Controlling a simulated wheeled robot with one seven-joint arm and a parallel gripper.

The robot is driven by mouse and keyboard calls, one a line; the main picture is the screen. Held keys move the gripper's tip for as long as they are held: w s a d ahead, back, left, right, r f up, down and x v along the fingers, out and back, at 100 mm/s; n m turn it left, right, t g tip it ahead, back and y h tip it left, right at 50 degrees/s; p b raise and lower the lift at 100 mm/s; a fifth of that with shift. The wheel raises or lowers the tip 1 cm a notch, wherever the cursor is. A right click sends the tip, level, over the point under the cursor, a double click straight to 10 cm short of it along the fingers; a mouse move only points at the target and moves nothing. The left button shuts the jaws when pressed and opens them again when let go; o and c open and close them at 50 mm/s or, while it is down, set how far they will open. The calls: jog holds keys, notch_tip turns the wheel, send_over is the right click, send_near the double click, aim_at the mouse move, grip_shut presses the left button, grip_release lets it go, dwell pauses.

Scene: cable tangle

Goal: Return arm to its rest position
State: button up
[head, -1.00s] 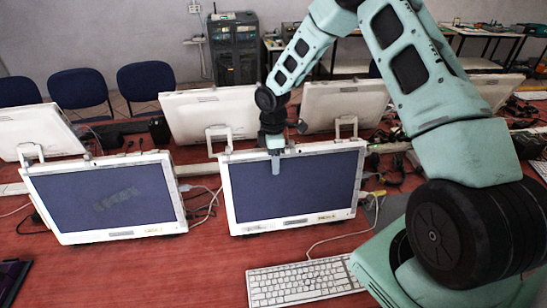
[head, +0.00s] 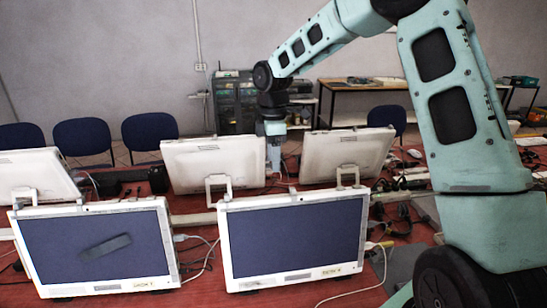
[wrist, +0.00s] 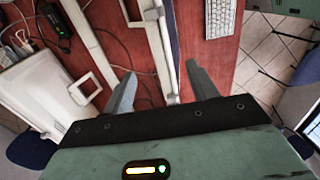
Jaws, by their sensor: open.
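My gripper (head: 274,152) hangs at the end of my raised arm, pointing down. In the head view it shows in front of the gap between the two rear monitors, above the right front monitor (head: 292,237). In the wrist view my gripper (wrist: 158,88) has its two fingers well apart, with nothing between them. Below the fingers are a monitor's white top edge (wrist: 160,35) and the red table (wrist: 205,62). No cable is held.
A left front monitor (head: 95,245) stands beside the right one. White rear monitors (head: 213,163) (head: 345,155) stand behind, with dark cables (head: 405,215) on the table at right. A white keyboard (wrist: 220,18) shows in the wrist view. Blue chairs (head: 82,138) stand at the back.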

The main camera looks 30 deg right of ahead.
jog(key=shift+r, duration=0.35)
dwell(0.3)
